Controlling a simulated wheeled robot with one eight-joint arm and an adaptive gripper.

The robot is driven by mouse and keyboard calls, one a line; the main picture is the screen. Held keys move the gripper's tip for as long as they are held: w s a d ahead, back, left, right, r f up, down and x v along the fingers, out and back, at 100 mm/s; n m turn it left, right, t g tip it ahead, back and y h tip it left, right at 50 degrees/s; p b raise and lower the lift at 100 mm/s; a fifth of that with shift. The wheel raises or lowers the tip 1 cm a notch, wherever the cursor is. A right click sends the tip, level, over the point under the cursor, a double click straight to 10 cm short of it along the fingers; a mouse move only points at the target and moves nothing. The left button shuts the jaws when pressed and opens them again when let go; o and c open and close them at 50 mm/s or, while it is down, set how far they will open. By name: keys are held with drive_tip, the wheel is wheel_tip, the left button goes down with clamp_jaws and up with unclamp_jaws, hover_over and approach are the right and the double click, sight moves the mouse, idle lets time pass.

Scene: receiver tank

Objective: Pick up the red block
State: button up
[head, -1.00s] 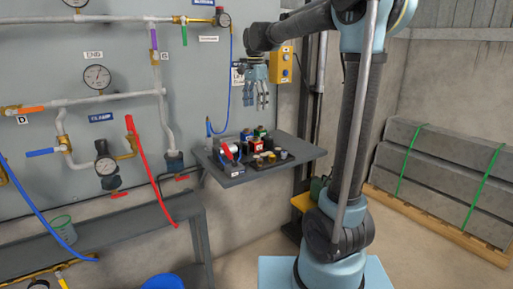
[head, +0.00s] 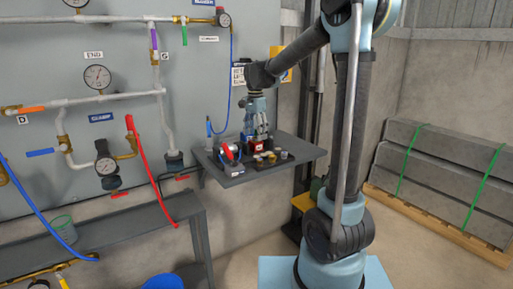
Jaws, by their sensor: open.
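The red block (head: 257,147) sits on the small grey shelf (head: 293,160) by the panel, among other small items. My gripper (head: 257,135) is open and points down over the cluster. Its fingertips are close to the top of the red block in the picture. I cannot tell whether they touch it or are beside, above or behind it. The gripper hides part of what stands behind the red block.
Small yellow and dark parts (head: 268,157) stand just in front of the red block. A red-handled fitting (head: 229,154) is to its left, near a blue hose (head: 211,131). The shelf's right part is bare. A wall panel (head: 190,75) with pipes stands behind.

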sight(256, 141)
drive_tip(key=shift+f, duration=2.3)
drive_tip(key=c, duration=1.3)
